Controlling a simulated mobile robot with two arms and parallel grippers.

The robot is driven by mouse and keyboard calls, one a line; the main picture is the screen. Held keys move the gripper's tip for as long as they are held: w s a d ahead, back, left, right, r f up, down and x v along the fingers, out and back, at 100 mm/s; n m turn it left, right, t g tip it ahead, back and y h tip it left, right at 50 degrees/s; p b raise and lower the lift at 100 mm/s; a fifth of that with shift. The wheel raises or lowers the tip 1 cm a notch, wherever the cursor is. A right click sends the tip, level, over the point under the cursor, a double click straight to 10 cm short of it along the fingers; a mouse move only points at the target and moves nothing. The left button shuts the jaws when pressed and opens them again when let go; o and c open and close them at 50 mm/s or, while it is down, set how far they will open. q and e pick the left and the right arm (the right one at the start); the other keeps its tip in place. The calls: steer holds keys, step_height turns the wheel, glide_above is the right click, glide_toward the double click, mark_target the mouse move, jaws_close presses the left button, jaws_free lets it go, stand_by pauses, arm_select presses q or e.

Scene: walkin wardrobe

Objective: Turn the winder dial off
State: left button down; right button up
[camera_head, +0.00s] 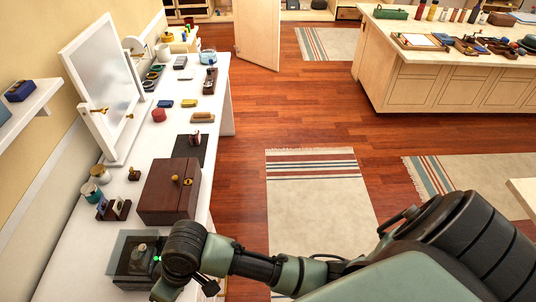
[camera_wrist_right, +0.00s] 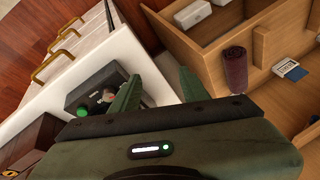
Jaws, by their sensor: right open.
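The winder, a dark box with a clear cover (camera_head: 126,262), stands on the near end of the white counter in the head view. A green light glows at its right side. In the right wrist view the winder (camera_wrist_right: 84,96) shows its green light and a small knob-like part beside it; I cannot tell the dial's setting. My right gripper (camera_wrist_right: 158,78) is open and empty, with one green finger in front of the winder's edge in that view. In the head view my right wrist hides part of the winder's right side. My left gripper is out of view.
A brown wooden box (camera_head: 168,192) stands just behind the winder. Small jars (camera_head: 100,174) and a tilted mirror (camera_head: 105,85) are along the wall side. In the wrist view, white drawers with brass handles (camera_wrist_right: 54,70) and a wooden compartment holding a rolled dark cloth (camera_wrist_right: 234,68) show.

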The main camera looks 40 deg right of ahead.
steer(key=s+d+f+m+t+h+b, duration=0.15)
steer(key=d+f, duration=0.25)
steer(key=d, duration=0.4)
steer(key=s+d+f+m+h, duration=0.1)
steer(key=s+d+f+m, duration=0.2)
steer(key=d, duration=0.4)
steer(key=s+d+f+b, duration=0.1)
steer(key=s+d+f, duration=0.1)
steer(key=f, duration=0.5)
steer(key=s+d+f+h+b, duration=0.1)
steer(key=s+d+f, duration=0.1)
steer(key=d+f, duration=0.3)
steer(key=shift+s+f, duration=0.35)
steer(key=shift+f, duration=1.15)
steer(key=shift+d+h, duration=0.1)
steer(key=shift+h, duration=0.15)
steer(key=s+d+f+g+b, duration=0.1)
steer(key=s+d+f, duration=0.1)
steer(key=s+f, duration=0.8)
steer(key=s+d+f+b, duration=0.2)
steer(key=s+f, duration=0.8)
steer(key=f, duration=0.5)
steer(key=shift+d+f+g+h, duration=0.3)
steer(key=shift+d+g, duration=0.05)
steer(key=shift+d, duration=0.05)
steer(key=shift+n, duration=0.25)
